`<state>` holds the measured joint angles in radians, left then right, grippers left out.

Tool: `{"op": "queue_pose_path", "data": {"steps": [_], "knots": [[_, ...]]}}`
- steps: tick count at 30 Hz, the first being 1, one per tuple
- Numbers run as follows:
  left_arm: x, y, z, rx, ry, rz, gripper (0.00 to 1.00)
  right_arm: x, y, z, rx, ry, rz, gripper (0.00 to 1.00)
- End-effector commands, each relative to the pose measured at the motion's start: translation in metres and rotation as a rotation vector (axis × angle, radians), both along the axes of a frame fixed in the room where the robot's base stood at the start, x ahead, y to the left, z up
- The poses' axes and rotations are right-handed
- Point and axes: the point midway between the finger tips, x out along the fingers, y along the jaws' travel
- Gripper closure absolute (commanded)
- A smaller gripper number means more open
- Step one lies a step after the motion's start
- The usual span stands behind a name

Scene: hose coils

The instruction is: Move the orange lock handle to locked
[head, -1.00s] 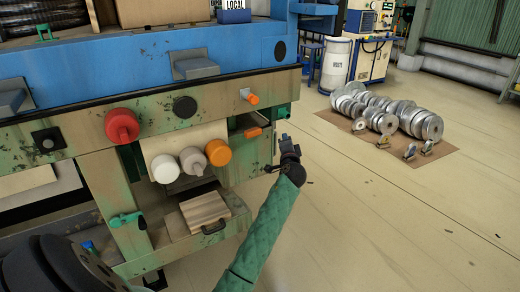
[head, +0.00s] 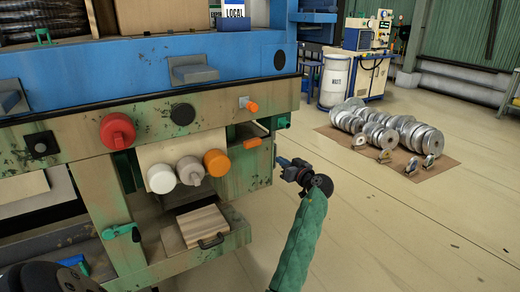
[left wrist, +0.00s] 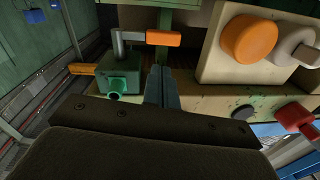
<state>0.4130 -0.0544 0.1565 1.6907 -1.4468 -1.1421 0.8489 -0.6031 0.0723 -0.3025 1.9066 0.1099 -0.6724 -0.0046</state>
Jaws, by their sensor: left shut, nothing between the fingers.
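The orange lock handle (head: 252,143) is a short orange grip at the right end of the green machine front, below an orange stub (head: 252,106). In the left wrist view the handle (left wrist: 163,38) sits on a grey lever arm by a green box (left wrist: 120,75). My left gripper (head: 283,161) is shut and empty, just right of and below the handle in the head view, with its fingers toward the machine. In the left wrist view its fingers (left wrist: 161,72) point at the handle with a gap showing. My right gripper is not in view.
A red knob (head: 117,131) and white, grey and orange knobs (head: 216,163) are on the machine front. Another orange grip (left wrist: 83,69) is on the green box's far side. Metal coils (head: 377,128) lie on a brown mat.

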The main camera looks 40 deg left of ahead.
Motion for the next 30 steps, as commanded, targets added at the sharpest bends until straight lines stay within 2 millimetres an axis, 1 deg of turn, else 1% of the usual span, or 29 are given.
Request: {"op": "queue_pose_path", "data": {"steps": [4,8,11,14,20,27,30], "knots": [[-0.002,0.001,-0.002,-0.042,-0.109,0.01,1.0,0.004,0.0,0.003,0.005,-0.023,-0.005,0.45],[-0.001,0.003,-0.001,-0.052,-0.142,0.009,1.0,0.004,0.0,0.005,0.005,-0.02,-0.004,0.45],[0.002,0.011,0.0,-0.052,-0.143,0.009,1.0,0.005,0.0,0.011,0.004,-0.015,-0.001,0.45],[0.005,0.024,0.0,-0.052,-0.142,0.009,1.0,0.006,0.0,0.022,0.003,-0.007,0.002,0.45],[0.016,0.058,0.001,-0.051,-0.14,0.009,1.0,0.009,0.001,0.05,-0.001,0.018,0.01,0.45],[0.028,0.098,0.001,-0.051,-0.14,0.009,1.0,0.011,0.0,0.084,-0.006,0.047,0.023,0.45],[0.032,0.111,0.0,-0.051,-0.14,0.008,1.0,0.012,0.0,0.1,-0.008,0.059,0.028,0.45]]}}
